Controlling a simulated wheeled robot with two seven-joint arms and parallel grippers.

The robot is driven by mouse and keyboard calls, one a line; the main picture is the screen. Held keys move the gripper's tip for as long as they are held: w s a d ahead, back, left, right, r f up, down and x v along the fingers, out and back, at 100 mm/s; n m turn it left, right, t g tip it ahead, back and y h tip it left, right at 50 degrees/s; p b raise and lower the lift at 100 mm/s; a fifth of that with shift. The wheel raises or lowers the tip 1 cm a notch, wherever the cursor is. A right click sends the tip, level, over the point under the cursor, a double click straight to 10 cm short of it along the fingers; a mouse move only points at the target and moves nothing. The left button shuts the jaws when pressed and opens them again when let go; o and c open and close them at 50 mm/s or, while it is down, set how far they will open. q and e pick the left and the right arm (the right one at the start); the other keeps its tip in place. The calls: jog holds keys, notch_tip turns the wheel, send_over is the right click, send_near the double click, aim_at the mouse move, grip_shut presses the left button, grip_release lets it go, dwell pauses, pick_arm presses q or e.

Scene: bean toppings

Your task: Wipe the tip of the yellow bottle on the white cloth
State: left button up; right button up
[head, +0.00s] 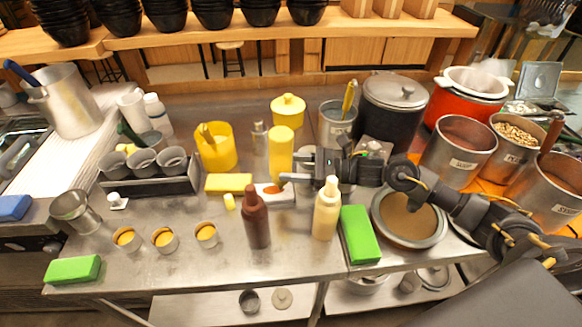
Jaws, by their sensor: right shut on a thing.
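My right gripper (294,167) reaches in from the right and is shut on the yellow bottle (281,143). The bottle appears to be upside down, its broad flat end up. Its lower end is just above or at the white cloth (284,197), a small folded piece on the steel counter. Orange-red shows on the cloth below the bottle. Whether the tip touches the cloth cannot be told, as gripper and bottle partly hide the spot. My left gripper is not in view.
A brown bottle (257,222) and a cream bottle (326,210) stand in front of the cloth. A yellow block (229,183) lies left of it, and a green block (360,235) lies to the right. Small cups (165,240) stand at front left. Large pots (394,103) fill the back right.

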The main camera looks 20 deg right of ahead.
jog(key=shift+r+p, duration=1.2)
jog(key=shift+r, duration=1.85)
